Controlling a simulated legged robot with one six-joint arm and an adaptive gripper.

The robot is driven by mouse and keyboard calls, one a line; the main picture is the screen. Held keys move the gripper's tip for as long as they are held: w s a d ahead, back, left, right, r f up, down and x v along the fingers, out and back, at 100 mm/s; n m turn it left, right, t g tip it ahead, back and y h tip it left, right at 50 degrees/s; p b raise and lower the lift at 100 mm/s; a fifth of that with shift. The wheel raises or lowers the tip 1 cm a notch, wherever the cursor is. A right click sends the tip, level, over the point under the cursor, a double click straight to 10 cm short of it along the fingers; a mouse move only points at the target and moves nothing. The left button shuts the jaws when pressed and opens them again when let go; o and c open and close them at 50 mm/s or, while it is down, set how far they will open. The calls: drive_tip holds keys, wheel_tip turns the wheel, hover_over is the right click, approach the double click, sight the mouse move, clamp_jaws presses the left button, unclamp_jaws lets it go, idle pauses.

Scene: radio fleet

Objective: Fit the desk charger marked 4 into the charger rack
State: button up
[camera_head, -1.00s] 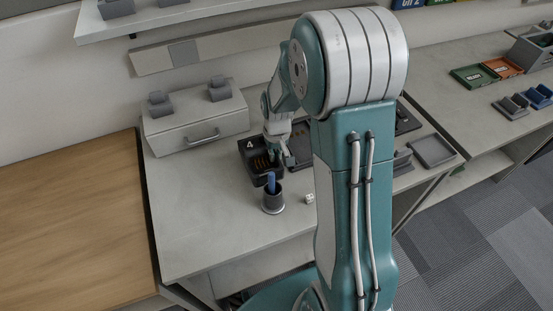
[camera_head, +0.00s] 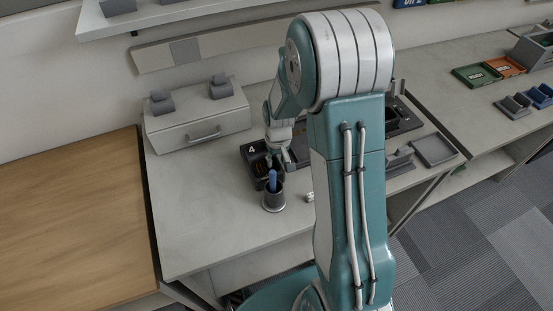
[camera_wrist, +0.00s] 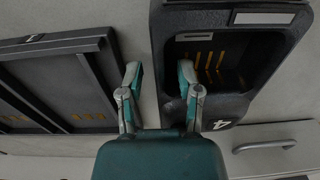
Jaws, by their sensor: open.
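The desk charger marked 4 (camera_head: 249,157) is a black tray-like block on the desk, behind the pen cup. The wrist view shows it (camera_wrist: 283,48) at the upper right, with gold contacts in its pocket and a white 4 on its end. My gripper (camera_head: 279,163) is low at the charger's right side. In the wrist view my gripper (camera_wrist: 160,78) is open; one finger overlaps the charger's pocket, the other is left of its wall. I cannot tell whether they touch. A dark frame with gold contacts, apparently the charger rack (camera_wrist: 60,46), lies left in the wrist view; my arm largely hides it in the head view.
A pen cup (camera_head: 273,202) with a blue pen stands just in front of the charger. A white die (camera_head: 309,197) lies beside my arm. A grey drawer box (camera_head: 170,130) stands behind left. The desk's front left is clear. Grey holders and an empty tray (camera_head: 436,150) are right.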

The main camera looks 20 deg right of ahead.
wheel_tip(320, 180, up, 12)
drive_tip(key=s+a+r+t, duration=0.2)
drive_tip(key=s+r, duration=0.5)
drive_tip(key=s, duration=0.3)
drive_tip(key=s+a+r+t, duration=0.3)
drive_tip(key=s+r, duration=0.4)
drive_tip(key=s, duration=0.2)
drive_tip(key=shift+s+r, duration=0.25)
drive_tip(key=shift+s, duration=0.1)
drive_tip(key=shift+o, duration=0.4)
drive_tip(key=shift+s+a, duration=0.1)
drive_tip(key=shift+a, duration=0.05)
drive_tip(key=g, duration=0.5)
hover_over(251, 171)
drive_tip(key=f, duration=1.5)
drive_tip(key=shift+s+f, duration=0.25)
drive_tip(key=shift+s, duration=0.15)
drive_tip(key=shift+w+f, duration=0.2)
drive_tip(key=shift+f, duration=0.3)
wheel_tip(251, 171, down, 5)
drive_tip(key=shift+f, duration=0.2)
drive_tip(key=f, duration=0.5)
drive_tip(key=shift+w+f, duration=0.1)
drive_tip(key=shift+w, duration=0.1)
